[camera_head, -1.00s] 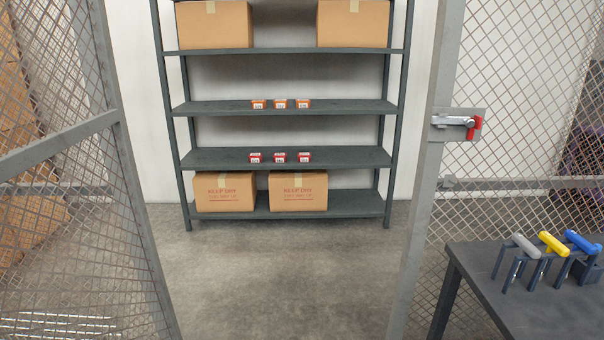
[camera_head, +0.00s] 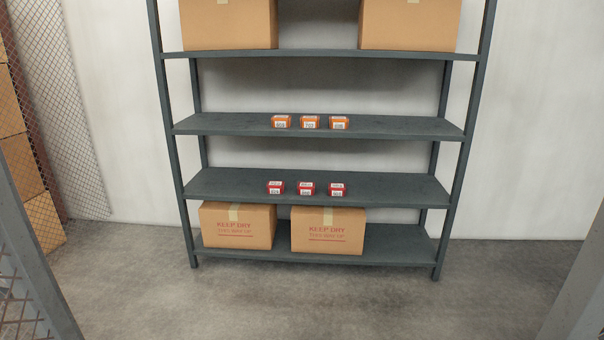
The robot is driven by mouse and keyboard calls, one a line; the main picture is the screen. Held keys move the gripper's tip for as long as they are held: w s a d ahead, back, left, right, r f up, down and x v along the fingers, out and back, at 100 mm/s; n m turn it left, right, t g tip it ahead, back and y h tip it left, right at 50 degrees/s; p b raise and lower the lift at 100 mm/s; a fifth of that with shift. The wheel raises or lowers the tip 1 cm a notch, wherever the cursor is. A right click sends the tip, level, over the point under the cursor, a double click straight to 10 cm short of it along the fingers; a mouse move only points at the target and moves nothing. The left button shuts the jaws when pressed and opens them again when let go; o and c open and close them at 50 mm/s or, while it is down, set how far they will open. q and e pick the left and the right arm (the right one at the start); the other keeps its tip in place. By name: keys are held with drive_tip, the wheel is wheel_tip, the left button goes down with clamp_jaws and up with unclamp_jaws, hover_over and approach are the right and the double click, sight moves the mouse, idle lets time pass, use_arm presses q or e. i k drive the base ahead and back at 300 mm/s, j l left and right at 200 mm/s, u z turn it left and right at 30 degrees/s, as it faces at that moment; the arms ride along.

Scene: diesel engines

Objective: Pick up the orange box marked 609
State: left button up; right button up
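Three small orange boxes stand in a row on the second shelf from the top of a grey metal rack: a left one (camera_head: 281,121), a middle one (camera_head: 310,122) and a right one (camera_head: 340,123). Each has a white label on its front. The numbers are too small to read, so I cannot tell which is marked 609. Neither of my grippers is in view.
Three red boxes (camera_head: 306,188) sit on the shelf below. Cardboard boxes fill the bottom (camera_head: 328,230) and top shelves (camera_head: 410,25). A cage post (camera_head: 30,240) stands at left, another post (camera_head: 580,290) at lower right. The floor (camera_head: 330,300) before the rack is clear.

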sight(277, 121)
drive_tip(key=i+l+u, duration=0.1)
drive_tip(key=i, duration=0.4)
drive_tip(key=i+l+u, duration=0.1)
drive_tip(key=i+l, duration=0.15)
drive_tip(key=i, duration=0.25)
drive_tip(key=i+l+u, duration=0.1)
drive_tip(key=i, duration=0.35)
drive_tip(key=i+l+u, duration=0.1)
drive_tip(key=i+l, duration=0.3)
drive_tip(key=i+j+z, duration=0.1)
drive_tip(key=z, duration=0.25)
drive_tip(key=i+j+z, duration=0.1)
drive_tip(key=z, duration=0.3)
drive_tip(key=j+z, duration=0.35)
drive_tip(key=i+j+z, duration=0.15)
drive_tip(key=j, duration=0.45)
drive_tip(key=i+j+z, duration=0.15)
drive_tip(key=j, duration=0.5)
drive_tip(key=j+z, duration=0.15)
drive_tip(key=j, duration=0.5)
